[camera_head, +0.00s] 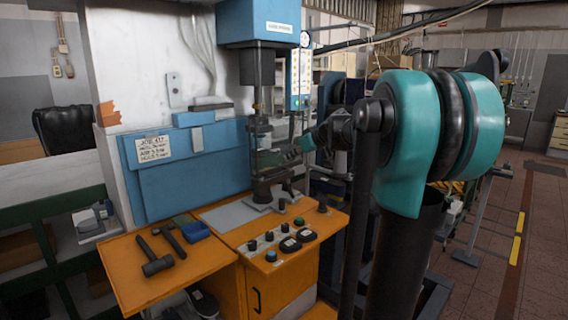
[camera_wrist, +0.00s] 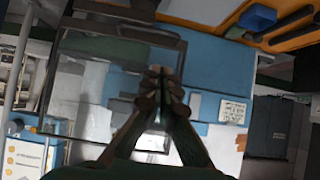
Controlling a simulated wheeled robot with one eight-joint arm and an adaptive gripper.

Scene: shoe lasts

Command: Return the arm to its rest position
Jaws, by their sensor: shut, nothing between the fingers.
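My arm (camera_head: 405,140) fills the right middle of the head view, with teal joint covers and dark links. It reaches left toward the press (camera_head: 258,25), and its far end is small and partly hidden among the machine parts. In the wrist view my gripper (camera_wrist: 163,80) points away from the camera with its fingers together and nothing visible between them. Behind the fingers are the blue panel (camera_wrist: 215,75) and a pale, blurred surface. Dark parts stand under the press head, and I cannot tell their exact shape.
The orange bench (camera_head: 140,268) holds a hammer (camera_head: 155,262), a blue tray (camera_head: 196,231) and a control panel with several buttons. A dark frame (camera_wrist: 110,30) crosses the wrist view close to the gripper. Open floor (camera_head: 540,235) lies at the right.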

